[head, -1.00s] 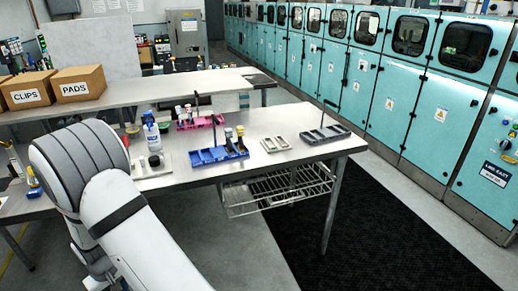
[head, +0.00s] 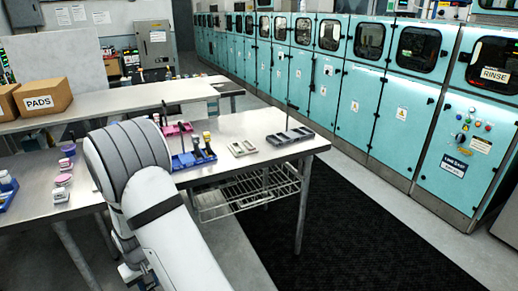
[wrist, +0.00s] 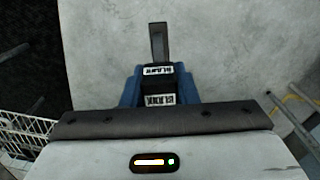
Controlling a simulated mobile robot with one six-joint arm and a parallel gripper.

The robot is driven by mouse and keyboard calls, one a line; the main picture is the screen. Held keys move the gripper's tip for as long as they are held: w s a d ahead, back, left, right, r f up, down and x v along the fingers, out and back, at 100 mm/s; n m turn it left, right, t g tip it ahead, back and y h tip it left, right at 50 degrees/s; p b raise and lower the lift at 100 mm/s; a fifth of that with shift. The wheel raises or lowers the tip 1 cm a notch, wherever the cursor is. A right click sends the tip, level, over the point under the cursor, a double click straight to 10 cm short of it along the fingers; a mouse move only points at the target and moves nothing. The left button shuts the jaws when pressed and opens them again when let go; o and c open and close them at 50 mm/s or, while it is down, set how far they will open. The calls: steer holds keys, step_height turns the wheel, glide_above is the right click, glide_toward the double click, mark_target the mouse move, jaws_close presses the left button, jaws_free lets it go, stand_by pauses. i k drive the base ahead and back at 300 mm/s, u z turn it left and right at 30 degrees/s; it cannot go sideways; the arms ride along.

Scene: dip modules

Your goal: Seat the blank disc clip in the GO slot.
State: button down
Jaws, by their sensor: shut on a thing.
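In the wrist view my gripper (wrist: 160,92) has its blue fingers closed on both sides of a black clip (wrist: 157,84). The clip carries white labels that seem to read BLANK, and a grey tab stands out from its far end. The held clip is above plain grey floor, away from any slot. In the head view my arm covers the left middle, and the clip cannot be made out there. A GO slot cannot be picked out; a small light slotted plate (head: 243,148) and a dark grey tray (head: 290,137) sit on the near table, their markings too small to read.
A blue tray (head: 183,161) with upright clips stands on the metal table (head: 240,125), beside my arm. More items lie at the table's left. A wire shelf (head: 245,197) hangs under it. Teal machines (head: 400,120) line the right, with black matting (head: 340,220) before them.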

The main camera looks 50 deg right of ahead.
mark_target(237, 149)
steer(key=z, duration=1.2)
steer(key=i, duration=0.95)
steer(key=z, duration=0.1)
